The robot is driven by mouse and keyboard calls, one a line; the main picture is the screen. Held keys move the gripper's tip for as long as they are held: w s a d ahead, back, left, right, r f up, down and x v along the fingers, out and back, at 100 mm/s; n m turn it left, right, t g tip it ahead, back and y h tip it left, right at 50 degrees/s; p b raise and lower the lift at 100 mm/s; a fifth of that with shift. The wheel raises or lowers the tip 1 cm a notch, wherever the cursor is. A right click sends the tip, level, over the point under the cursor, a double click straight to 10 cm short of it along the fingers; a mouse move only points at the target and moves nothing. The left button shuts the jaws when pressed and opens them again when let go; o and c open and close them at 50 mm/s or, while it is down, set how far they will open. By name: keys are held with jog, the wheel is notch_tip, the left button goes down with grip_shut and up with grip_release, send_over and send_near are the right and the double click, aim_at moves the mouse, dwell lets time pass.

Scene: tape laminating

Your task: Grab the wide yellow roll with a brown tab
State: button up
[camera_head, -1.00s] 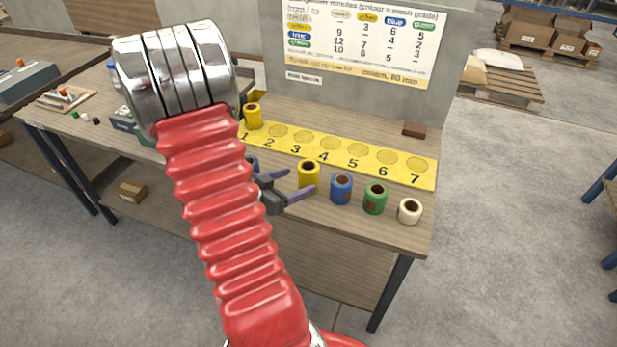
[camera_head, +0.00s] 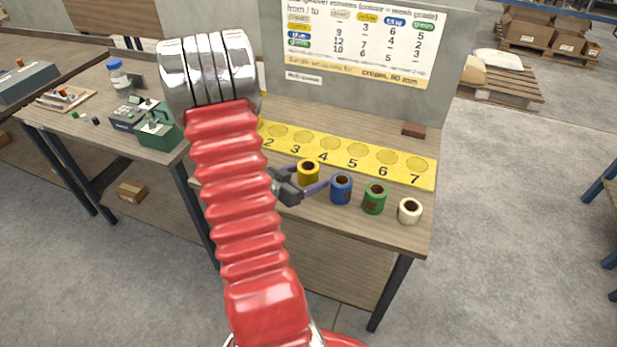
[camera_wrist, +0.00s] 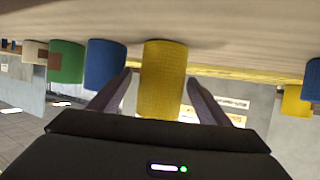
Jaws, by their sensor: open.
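A yellow roll (camera_head: 308,174) with a brown core stands upright on the bench, left of the blue roll. In the wrist view this yellow roll (camera_wrist: 163,82) shows between my two fingers, with no brown tab visible on its facing side. My gripper (camera_head: 309,178) is open, its fingers pointing towards the roll from the left, one on either side of it. I cannot tell if they touch it. Another yellow roll (camera_wrist: 313,80) shows at the right edge of the wrist view; my arm hides that area in the head view.
A blue roll (camera_head: 341,188), a green roll (camera_head: 375,198) with a brown patch and a cream roll (camera_head: 410,211) stand to the right. Behind them lies a yellow numbered strip (camera_head: 427,167). A brown block (camera_head: 414,130) lies behind the strip.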

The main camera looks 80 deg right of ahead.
jog(key=shift+x, duration=1.85)
jog(key=shift+w, duration=0.1)
jog(key=shift+c, duration=0.5)
jog(key=c, duration=1.1)
